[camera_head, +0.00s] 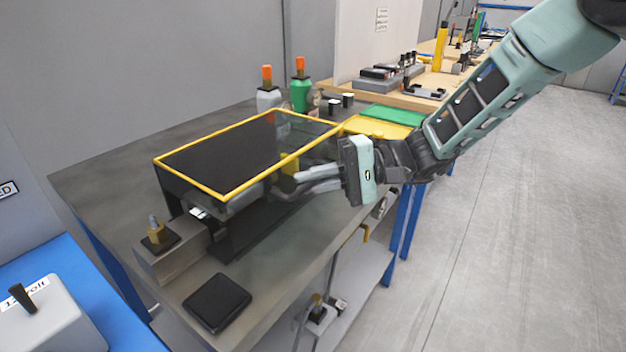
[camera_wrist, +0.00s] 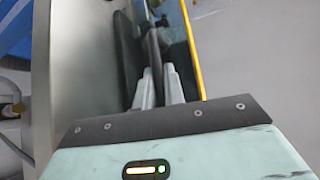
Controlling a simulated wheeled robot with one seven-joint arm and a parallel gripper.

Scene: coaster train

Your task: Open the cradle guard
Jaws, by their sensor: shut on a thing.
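The cradle guard (camera_head: 228,193) is a dark see-through cover with a yellow frame, on the grey workbench. Its frame looks closed down over the cradle. My gripper (camera_head: 295,185) reaches in from the right at the guard's near long side, just below the yellow edge. In the wrist view, my gripper (camera_wrist: 160,78) has its fingers close together on a dark bar-like part (camera_wrist: 154,44), which seems to be the guard's handle. The guard's yellow edge (camera_wrist: 192,50) runs just right of the fingers. The exact contact is partly hidden.
A metal block with a brass fitting (camera_head: 157,236) and a black pad (camera_head: 217,301) sit at the bench's near end. Bottles with orange caps (camera_head: 300,85) and yellow and green trays (camera_head: 385,120) stand behind. Open floor (camera_head: 500,220) lies to the right.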

